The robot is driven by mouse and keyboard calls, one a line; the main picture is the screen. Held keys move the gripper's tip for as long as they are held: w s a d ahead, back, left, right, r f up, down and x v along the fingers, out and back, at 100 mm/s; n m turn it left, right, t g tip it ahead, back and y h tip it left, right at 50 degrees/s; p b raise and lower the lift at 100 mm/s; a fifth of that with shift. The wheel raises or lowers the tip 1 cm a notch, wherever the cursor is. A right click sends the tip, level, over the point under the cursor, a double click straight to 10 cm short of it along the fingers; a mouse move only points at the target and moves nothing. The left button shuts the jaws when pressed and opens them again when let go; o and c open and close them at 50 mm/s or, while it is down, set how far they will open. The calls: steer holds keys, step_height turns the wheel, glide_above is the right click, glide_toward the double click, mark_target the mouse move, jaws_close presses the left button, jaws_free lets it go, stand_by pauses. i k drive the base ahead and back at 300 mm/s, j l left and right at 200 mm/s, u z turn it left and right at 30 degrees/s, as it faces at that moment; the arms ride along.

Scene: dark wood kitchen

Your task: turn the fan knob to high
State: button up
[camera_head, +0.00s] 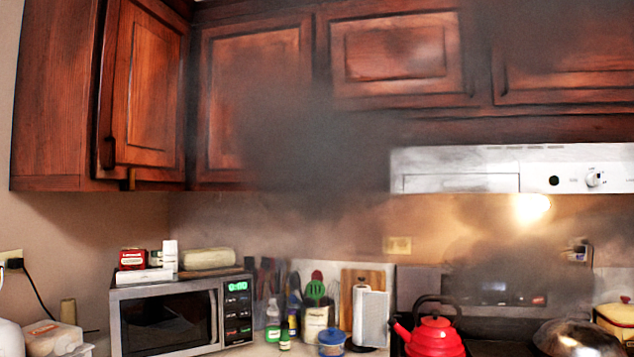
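The range hood (455,170) is a white panel under the dark wood cabinets at the right of the head view. A small round white knob (592,180) sits on its front near the right, with tiny markings around it. The markings are too small to read, so I cannot tell its setting. A black round spot (554,181) is left of the knob. My gripper and arm are not in view.
Dark smoke hangs before the cabinets (257,90) and above the stove. A red kettle (434,335) and a shiny domed lid (577,338) stand below the hood. A microwave (168,318), paper towel roll (370,317) and utensils crowd the counter. The space directly before the hood looks clear.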

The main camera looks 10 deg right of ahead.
mark_target(593, 180)
steer(key=z, duration=1.45)
steer(key=i+l, duration=0.1)
steer(key=l, duration=0.2)
steer(key=i+l, duration=0.1)
steer(key=l, duration=0.2)
